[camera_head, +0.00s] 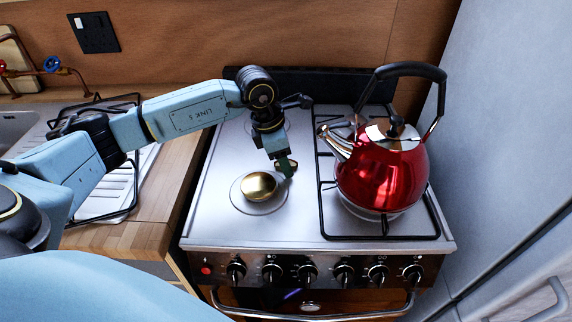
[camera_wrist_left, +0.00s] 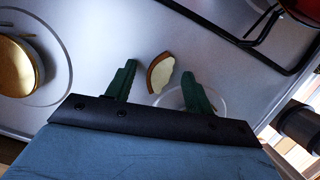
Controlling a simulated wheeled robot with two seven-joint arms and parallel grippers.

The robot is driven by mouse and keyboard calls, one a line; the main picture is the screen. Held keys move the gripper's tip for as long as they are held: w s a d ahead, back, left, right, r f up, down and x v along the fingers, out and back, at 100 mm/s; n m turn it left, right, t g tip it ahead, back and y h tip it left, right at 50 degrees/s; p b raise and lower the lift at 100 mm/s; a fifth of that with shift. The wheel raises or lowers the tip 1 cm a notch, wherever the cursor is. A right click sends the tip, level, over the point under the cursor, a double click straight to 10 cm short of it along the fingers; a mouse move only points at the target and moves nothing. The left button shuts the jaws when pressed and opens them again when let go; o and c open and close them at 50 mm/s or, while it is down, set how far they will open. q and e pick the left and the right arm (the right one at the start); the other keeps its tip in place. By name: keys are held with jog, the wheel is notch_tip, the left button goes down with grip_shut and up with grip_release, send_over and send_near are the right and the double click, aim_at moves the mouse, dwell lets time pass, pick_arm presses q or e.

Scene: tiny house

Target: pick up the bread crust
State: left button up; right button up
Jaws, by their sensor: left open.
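The bread crust (camera_wrist_left: 160,73) shows in the left wrist view as a small wedge with a brown outer edge and a pale inside. It lies near the metal stove top, between the two green fingers of my left gripper (camera_wrist_left: 158,70) as seen from the wrist. The fingers are apart, with gaps on both sides of the crust. In the head view my left gripper (camera_head: 285,168) points down over the stove, just right of the brass burner cap. There the crust is mostly hidden by the gripper and hard to make out. My right gripper is not in view.
The brass burner cap (camera_head: 258,185) sits left of the gripper; it also shows in the left wrist view (camera_wrist_left: 14,68). A red kettle (camera_head: 382,175) stands on a black grate (camera_head: 380,237) to the right. The stove top's front left is clear.

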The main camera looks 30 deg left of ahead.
pick_arm(q)
jog(key=c, duration=1)
jog(key=shift+c, duration=0.2)
